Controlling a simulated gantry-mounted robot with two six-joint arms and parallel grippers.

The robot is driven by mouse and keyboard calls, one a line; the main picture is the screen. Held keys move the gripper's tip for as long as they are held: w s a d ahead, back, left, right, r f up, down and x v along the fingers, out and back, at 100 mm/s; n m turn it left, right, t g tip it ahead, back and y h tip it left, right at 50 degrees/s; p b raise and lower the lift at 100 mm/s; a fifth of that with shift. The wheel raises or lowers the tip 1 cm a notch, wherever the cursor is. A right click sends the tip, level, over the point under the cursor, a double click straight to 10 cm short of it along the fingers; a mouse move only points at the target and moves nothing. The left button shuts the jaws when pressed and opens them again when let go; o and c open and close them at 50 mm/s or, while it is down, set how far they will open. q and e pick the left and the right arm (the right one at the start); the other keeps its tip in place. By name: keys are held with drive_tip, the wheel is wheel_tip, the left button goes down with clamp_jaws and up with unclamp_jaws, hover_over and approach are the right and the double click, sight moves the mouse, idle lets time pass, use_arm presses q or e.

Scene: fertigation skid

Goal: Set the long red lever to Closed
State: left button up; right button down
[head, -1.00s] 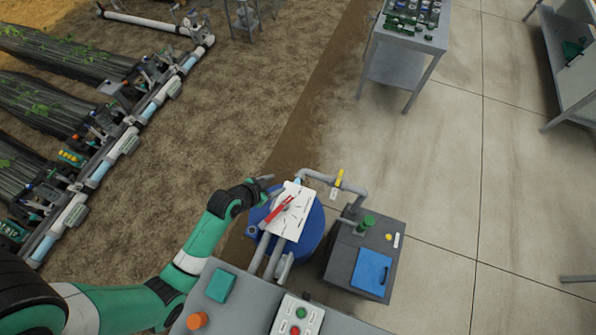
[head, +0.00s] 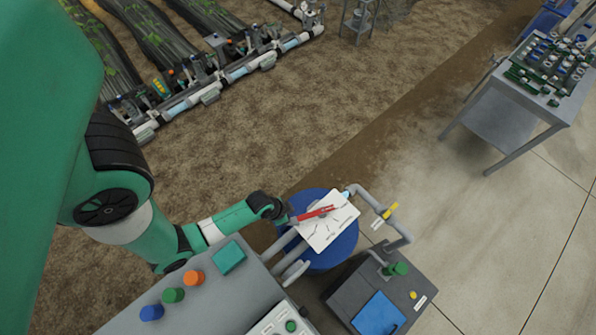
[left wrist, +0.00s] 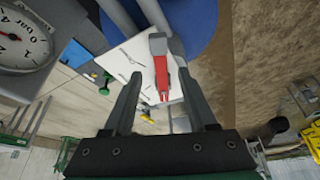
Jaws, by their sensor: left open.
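The long red lever (head: 318,212) lies across a white marked plate (head: 325,238) above a blue drum in the head view. The plate's printed labels are too small to read. In the left wrist view the lever (left wrist: 159,62) has a grey end and points toward the camera, over the white plate (left wrist: 131,55). My left gripper (head: 291,218) is at the plate's left edge, close to the lever's end. In the left wrist view its two fingers (left wrist: 162,92) are apart, with the lever's red tip between them; contact cannot be told. My right gripper is out of view.
A blue drum (head: 344,247) stands under the plate, with grey pipes beside it. A yellow-handled valve (head: 390,211) and a dark box with a blue panel (head: 378,314) are to the right. A pressure gauge (left wrist: 22,39) is close by in the wrist view.

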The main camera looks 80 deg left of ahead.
sight(300, 218)
use_arm(q)
drive_tip(key=b+x, duration=0.3)
drive_tip(key=x, duration=0.2)
drive_tip(key=shift+w+a+f, duration=0.1)
drive_tip(key=shift+f, duration=0.25)
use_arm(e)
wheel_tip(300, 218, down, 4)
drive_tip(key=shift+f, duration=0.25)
use_arm(q)
clamp_jaws()
idle(0.5)
